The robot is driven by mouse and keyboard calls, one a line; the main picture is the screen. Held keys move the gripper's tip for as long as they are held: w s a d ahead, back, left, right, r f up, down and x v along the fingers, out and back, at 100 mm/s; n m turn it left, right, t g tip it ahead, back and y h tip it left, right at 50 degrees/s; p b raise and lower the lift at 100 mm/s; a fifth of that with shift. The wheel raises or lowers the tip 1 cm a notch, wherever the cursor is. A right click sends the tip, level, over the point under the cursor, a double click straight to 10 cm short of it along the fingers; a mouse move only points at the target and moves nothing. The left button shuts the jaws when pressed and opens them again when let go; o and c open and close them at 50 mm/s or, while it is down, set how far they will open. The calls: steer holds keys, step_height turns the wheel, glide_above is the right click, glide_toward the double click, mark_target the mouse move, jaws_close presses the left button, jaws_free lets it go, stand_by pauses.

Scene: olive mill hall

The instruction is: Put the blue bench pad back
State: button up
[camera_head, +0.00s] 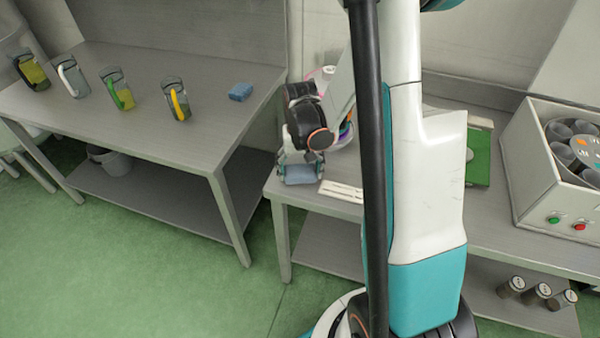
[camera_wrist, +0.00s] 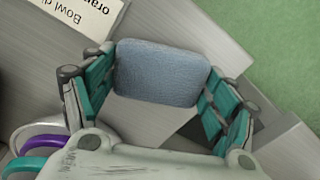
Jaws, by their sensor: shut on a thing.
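My gripper (camera_head: 301,170) is shut on a blue-grey pad (camera_head: 300,174) at the left front corner of the right-hand table (camera_head: 300,199). In the wrist view the pad (camera_wrist: 162,73) is a rounded rectangle with a teal finger at each side of my gripper (camera_wrist: 160,85). The table corner and green floor show below and beside it. Whether the pad touches the tabletop I cannot tell. A smaller, brighter blue block (camera_head: 240,92) lies on the left table (camera_head: 215,128), near its right end.
Several glass jugs, one with a yellow handle (camera_head: 179,103), stand on the left table. Beside my gripper lies a printed label (camera_wrist: 85,14) and coloured loops (camera_wrist: 42,142). A green item (camera_head: 478,160) and a boxy machine (camera_head: 560,205) stand to the right. A gap separates the tables.

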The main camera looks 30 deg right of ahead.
mark_target(300, 170)
steer(key=shift+f, duration=0.2)
steer(key=o, duration=0.6)
steer(key=shift+f, duration=0.1)
steer(key=o, duration=0.4)
step_height(300, 170, up, 12)
steer(key=p, duration=0.4)
steer(key=shift+r, duration=0.25)
